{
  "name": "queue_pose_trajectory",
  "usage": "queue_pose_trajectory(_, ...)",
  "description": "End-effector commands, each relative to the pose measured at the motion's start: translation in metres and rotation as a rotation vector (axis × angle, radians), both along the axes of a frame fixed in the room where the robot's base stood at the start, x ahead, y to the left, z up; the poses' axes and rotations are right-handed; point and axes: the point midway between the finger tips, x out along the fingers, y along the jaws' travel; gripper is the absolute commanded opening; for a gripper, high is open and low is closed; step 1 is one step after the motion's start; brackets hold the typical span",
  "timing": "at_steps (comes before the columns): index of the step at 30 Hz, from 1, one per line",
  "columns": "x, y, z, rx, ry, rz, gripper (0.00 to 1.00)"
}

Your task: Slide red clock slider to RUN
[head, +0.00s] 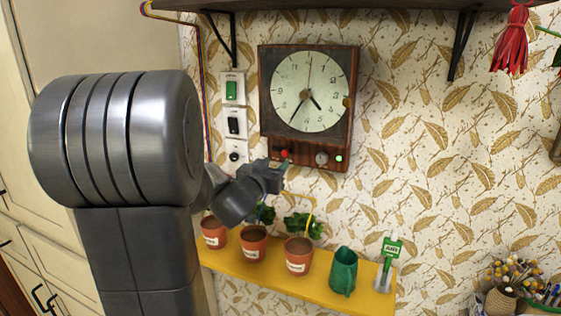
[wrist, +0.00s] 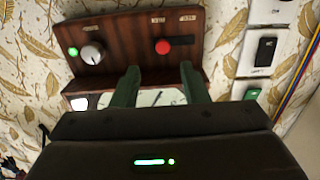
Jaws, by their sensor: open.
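The brown wooden clock (head: 310,92) hangs on the wall in the head view, its control strip along the bottom. The red slider knob (head: 284,153) is at the strip's left. In the wrist view, turned upside down, the red knob (wrist: 162,46) sits at the left end of a short dark slot (wrist: 180,42). Two small labels are above the slot, too blurred to read surely. My gripper (head: 284,168) is close to the strip, near the knob. In the wrist view my gripper (wrist: 159,68) has its green fingers apart and empty, the knob showing beyond the gap between the tips.
A round dial (head: 321,158) and a green light (head: 339,158) sit right of the slider. Switches (head: 233,123) line the wall to the left. Below, a yellow shelf (head: 240,263) holds pots and a green jug (head: 343,270). The patterned wall right of the clock is clear.

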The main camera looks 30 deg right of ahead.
Motion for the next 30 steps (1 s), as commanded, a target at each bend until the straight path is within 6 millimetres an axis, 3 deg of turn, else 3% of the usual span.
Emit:
queue_pose_trajectory(6,-0.028,0.032,0.000,0.001,-0.001,0.002,0.41)
queue_pose_trajectory(12,-0.041,0.048,0.000,0.000,-0.001,0.000,0.41)
queue_pose_trajectory(25,-0.044,0.050,0.000,0.000,0.000,-0.001,0.41)
queue_pose_trajectory(30,-0.038,0.043,0.000,0.000,0.000,-0.003,0.41)
